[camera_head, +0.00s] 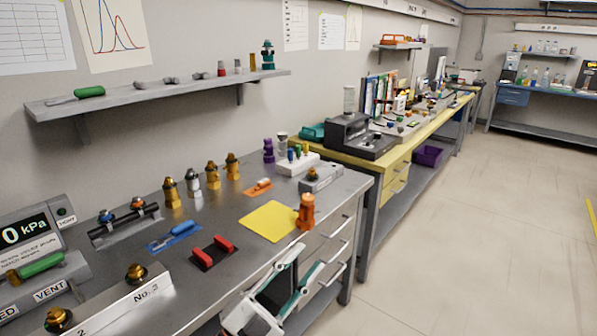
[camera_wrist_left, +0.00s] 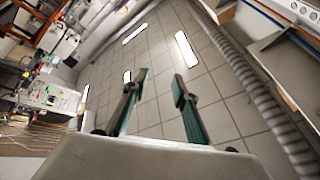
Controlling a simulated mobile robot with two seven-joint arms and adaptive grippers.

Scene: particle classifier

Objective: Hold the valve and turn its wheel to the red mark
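Several valve-like fittings stand on the grey bench (camera_head: 262,192), and I cannot tell which is the task's valve. An orange fitting (camera_head: 306,211) stands upright at the corner of a yellow mat (camera_head: 270,221). Brass fittings (camera_head: 171,192) stand in a row near the wall. No wheel with a red mark can be made out. My left gripper (camera_head: 309,258) is open and empty at the bench's front edge. In the left wrist view its fingers (camera_wrist_left: 160,82) are apart, with ceiling behind.
A black tray with red bars (camera_head: 213,251) and a blue tray (camera_head: 174,237) lie on the bench. A pressure display (camera_head: 27,233) stands at the left. A shelf (camera_head: 160,92) hangs above. A yellow bench (camera_head: 400,150) adjoins at the back. The floor at right is clear.

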